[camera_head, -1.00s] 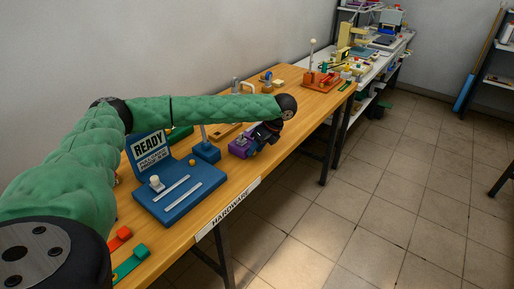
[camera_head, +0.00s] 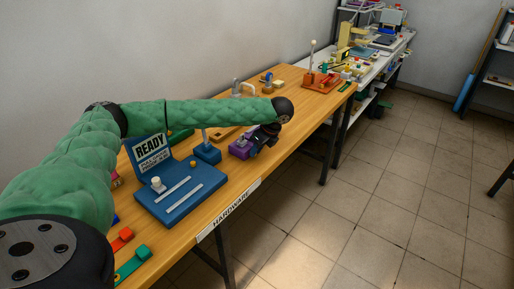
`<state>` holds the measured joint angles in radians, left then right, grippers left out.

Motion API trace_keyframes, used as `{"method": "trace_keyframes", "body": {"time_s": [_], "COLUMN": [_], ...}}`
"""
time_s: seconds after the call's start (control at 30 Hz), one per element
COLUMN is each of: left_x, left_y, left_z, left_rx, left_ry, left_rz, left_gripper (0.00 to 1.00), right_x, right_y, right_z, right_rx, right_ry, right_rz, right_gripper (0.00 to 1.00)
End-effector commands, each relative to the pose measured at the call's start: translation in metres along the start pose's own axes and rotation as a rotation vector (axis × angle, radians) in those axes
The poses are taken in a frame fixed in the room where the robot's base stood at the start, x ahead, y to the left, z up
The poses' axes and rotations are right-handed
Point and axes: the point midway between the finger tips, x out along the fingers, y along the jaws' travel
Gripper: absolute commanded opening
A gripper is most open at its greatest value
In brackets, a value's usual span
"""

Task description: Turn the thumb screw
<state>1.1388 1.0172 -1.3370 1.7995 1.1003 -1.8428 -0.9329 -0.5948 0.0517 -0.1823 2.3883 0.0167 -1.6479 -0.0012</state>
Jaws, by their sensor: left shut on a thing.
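A purple block fixture (camera_head: 240,149) sits on the wooden bench near its front edge. My left gripper (camera_head: 256,144), dark and small in the view, is at the right side of the purple fixture, pointing down and toward it. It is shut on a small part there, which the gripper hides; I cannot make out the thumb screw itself. My left arm, in a green quilted sleeve, reaches over the bench from the left. My right gripper is not in view.
An orange fixture (camera_head: 322,81) stands at the bench's far end. The label HARDWARE (camera_head: 236,205) marks the front edge. Tiled floor lies open to the right.

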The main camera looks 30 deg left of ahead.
Motion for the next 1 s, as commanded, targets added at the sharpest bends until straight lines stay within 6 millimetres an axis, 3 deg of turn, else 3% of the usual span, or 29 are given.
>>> {"method": "trace_keyframes", "body": {"time_s": [0.3, 0.5, 0.7, 1.0], "left_x": [-0.001, 0.001, 0.004, 0.006], "left_y": [0.007, 0.011, 0.014, 0.016], "left_z": [0.001, 0.0, -0.002, -0.003], "left_rx": [-0.073, -0.135, -0.195, -0.256], "left_ry": [0.001, 0.001, 0.001, 0.001], "left_rz": [-0.178, -0.331, -0.475, -0.622], "left_gripper": [0.0, 0.0, 0.0, 0.0], "right_x": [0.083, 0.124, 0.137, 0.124], "right_y": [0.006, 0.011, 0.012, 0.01], "right_z": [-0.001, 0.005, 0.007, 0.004], "right_rx": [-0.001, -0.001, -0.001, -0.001], "right_ry": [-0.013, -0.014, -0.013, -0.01], "right_rz": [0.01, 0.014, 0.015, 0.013], "right_gripper": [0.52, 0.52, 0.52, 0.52]}}
